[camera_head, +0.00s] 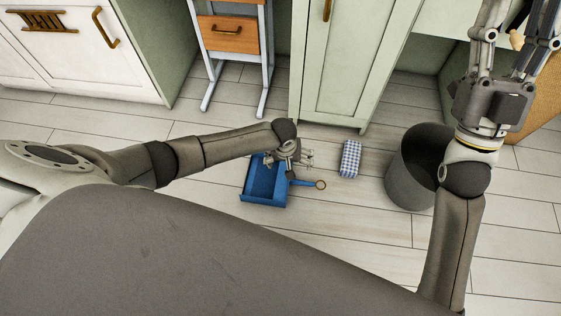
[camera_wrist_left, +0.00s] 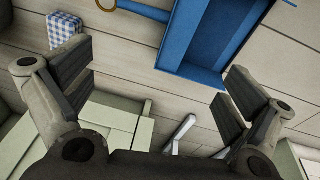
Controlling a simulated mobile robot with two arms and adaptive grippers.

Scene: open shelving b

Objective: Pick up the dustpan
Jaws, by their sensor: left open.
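The blue dustpan (camera_head: 265,183) lies on the plank floor in the head view, with its handle pointing right and ending in a tan ring (camera_head: 320,185). In the left wrist view the dustpan (camera_wrist_left: 205,42) shows at the top, beyond the fingertips, its handle running to the upper left. My left gripper (camera_head: 305,158) is over the dustpan's right side near the handle, and hides part of it. In the left wrist view the left gripper (camera_wrist_left: 160,85) is open with nothing between its fingers. My right gripper (camera_head: 512,35) is raised at the upper right, its fingers apart and pointing up.
A blue checkered block (camera_head: 350,159) stands on the floor right of the dustpan. A dark grey bin (camera_head: 408,172) stands further right, next to my right arm. Cabinets (camera_head: 345,60) and a metal-legged drawer stand (camera_head: 228,36) line the back.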

